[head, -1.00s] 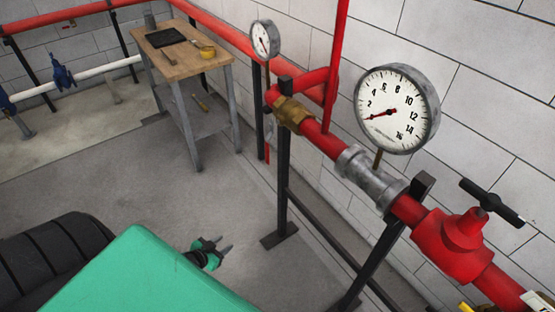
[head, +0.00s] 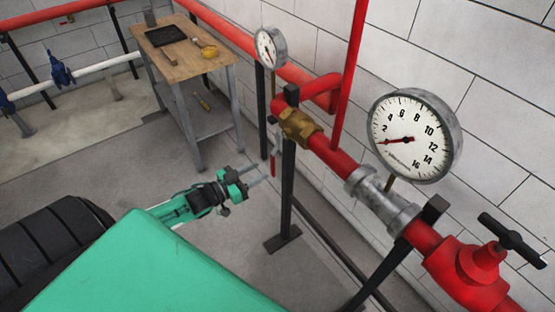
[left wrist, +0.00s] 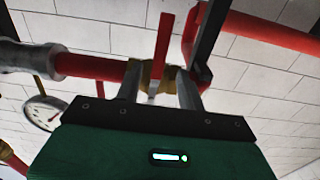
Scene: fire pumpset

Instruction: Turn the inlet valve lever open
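The inlet valve is a brass body (head: 300,127) on the red pipe. Its red lever (head: 273,164) hangs down beside it in the head view. My left gripper (head: 263,174) is open, with its two fingers pointing at the lever's lower part. In the left wrist view the red lever (left wrist: 163,48) stands between the two spread fingers (left wrist: 163,92), in front of the brass body (left wrist: 148,72). I cannot tell whether the fingers touch the lever. My right gripper is not in view.
A black pipe stand (head: 286,190) is just right of my left gripper. A large gauge (head: 415,135), a smaller gauge (head: 270,48) and a red valve with a black handle (head: 510,236) are along the pipe. A workbench (head: 184,45) stands behind.

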